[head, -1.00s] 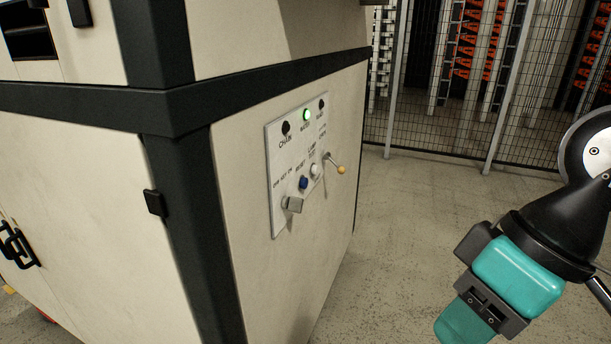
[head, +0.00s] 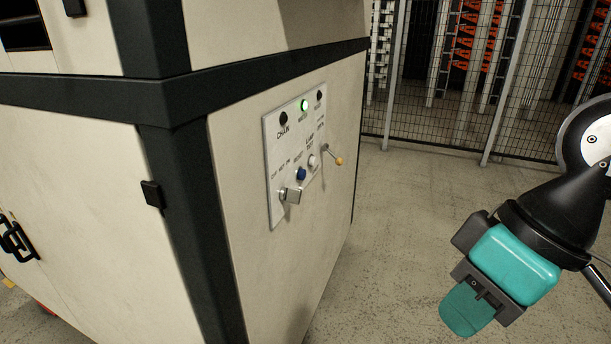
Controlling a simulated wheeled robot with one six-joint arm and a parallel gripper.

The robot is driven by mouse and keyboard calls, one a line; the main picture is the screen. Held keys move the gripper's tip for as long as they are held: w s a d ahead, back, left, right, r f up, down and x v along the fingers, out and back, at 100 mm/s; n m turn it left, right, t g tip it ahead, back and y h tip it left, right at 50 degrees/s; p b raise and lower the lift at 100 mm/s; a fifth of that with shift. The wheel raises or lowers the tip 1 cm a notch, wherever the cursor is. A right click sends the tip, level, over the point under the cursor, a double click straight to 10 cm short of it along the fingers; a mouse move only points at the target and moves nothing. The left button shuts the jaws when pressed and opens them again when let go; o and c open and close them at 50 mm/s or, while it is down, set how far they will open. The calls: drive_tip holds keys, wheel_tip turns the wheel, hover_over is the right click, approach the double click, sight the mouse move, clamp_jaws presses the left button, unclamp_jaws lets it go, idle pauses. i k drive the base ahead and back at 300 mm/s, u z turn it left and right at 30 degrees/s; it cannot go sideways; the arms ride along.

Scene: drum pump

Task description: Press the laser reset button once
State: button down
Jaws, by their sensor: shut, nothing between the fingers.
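A pale control panel (head: 272,205) is mounted on the side of the cream cabinet. A round blue button (head: 301,174) sits low in its middle, under a small label that seems to read RESET. A white button (head: 312,160) is to its upper right, and a square metallic knob (head: 292,195) is to its lower left. My gripper (head: 467,312) is at the lower right, shut and empty, with teal fingers pointing down. It is well apart from the panel. No laser label is readable.
A green lamp (head: 304,105) glows at the top between dark round fittings. A mesh fence (head: 450,120) stands behind. The floor (head: 390,230) between cabinet and gripper is clear.

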sight(302, 174)
drive_tip(key=z, duration=0.05)
drive_tip(key=k, duration=0.5)
drive_tip(key=z, duration=0.65)
drive_tip(key=i, duration=0.8)
drive_tip(key=u, duration=1.75)
